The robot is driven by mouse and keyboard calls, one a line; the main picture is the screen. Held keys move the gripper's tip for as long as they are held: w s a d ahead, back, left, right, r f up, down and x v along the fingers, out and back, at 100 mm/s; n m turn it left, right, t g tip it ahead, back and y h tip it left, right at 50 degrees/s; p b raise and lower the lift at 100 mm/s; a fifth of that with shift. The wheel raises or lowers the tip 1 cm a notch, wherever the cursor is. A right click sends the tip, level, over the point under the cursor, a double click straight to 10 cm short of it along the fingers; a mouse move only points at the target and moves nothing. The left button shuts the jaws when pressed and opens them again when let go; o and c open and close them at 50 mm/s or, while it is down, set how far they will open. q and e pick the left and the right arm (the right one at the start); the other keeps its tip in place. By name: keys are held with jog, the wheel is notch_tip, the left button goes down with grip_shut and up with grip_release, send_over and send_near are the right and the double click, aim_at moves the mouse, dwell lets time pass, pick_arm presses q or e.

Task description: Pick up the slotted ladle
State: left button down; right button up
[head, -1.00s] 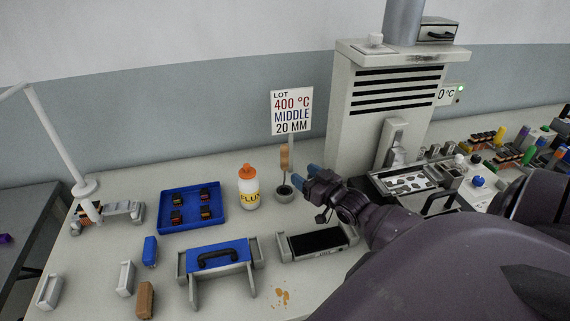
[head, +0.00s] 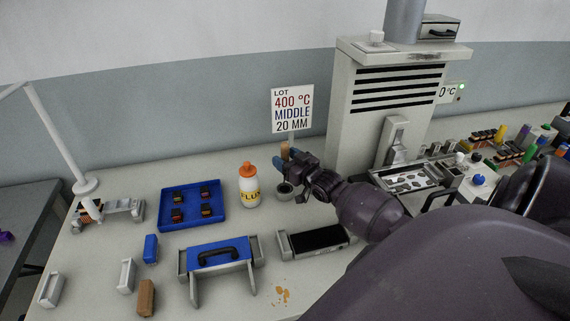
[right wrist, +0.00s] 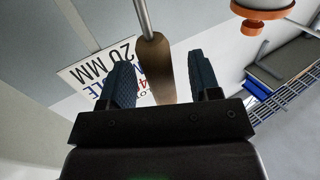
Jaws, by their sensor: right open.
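The slotted ladle stands with its brown wooden handle (head: 285,149) up at a small grey cup (head: 285,192); its lower end is hidden. In the right wrist view the handle (right wrist: 154,65) and part of its metal shaft (right wrist: 145,18) show. My right gripper (head: 284,161) is open at the handle. In the right wrist view its two dark blue fingers (right wrist: 160,80) stand on either side of the handle, with a gap on the right; contact on the left cannot be told. My left gripper is not in view.
An orange-capped flux bottle (head: 249,188) stands close left of the cup. The lot sign (head: 292,108) stands right behind the handle. A grey holder with a black plate (head: 318,240) lies in front, and the tall grey machine (head: 385,110) stands to the right.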

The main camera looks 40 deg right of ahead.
jog(key=shift+w, duration=1.15)
jog(key=c, duration=1)
